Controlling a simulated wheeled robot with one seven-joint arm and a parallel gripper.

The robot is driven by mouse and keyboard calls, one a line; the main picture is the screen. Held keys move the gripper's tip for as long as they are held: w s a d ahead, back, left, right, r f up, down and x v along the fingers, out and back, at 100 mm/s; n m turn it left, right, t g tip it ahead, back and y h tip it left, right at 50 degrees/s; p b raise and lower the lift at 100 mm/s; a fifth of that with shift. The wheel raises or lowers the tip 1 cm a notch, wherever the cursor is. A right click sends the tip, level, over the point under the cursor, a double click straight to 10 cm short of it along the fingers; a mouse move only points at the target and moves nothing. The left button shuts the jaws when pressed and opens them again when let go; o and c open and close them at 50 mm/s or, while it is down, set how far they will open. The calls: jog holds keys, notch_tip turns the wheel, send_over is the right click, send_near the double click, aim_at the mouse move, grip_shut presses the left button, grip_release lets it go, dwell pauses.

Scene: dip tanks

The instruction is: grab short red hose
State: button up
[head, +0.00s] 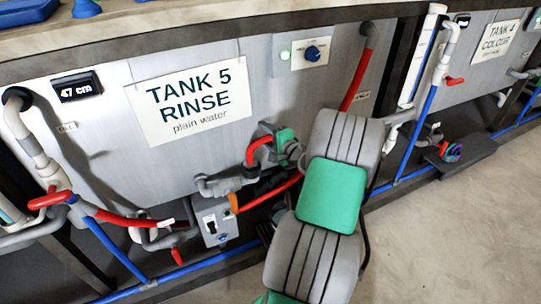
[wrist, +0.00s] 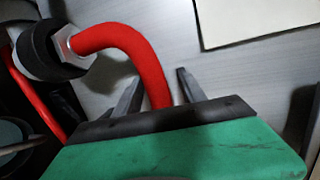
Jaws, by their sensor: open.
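The short red hose (head: 260,147) curves out from the front of the Tank 5 panel, just left of my gripper (head: 279,146) in the head view. In the wrist view the hose (wrist: 135,48) bends from a metal hex nut and black collar (wrist: 58,48) at the upper left down to the gripper's palm. My gripper (wrist: 160,76) is open, with one finger on each side of the hose's lower run. The hose's lower end is hidden behind the green gripper body, and I cannot tell whether the fingers touch it.
A longer red hose (head: 358,78) runs down behind my arm. Grey pipes and a valve (head: 222,185) lie below the short hose, above a switch box (head: 217,226). Another red hose (head: 125,219) and red lever (head: 50,199) are at left. Floor (head: 450,235) at right is clear.

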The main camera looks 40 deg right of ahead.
grip_shut()
dwell(0.3)
dwell(0.9)
jog(key=shift+r, duration=0.1)
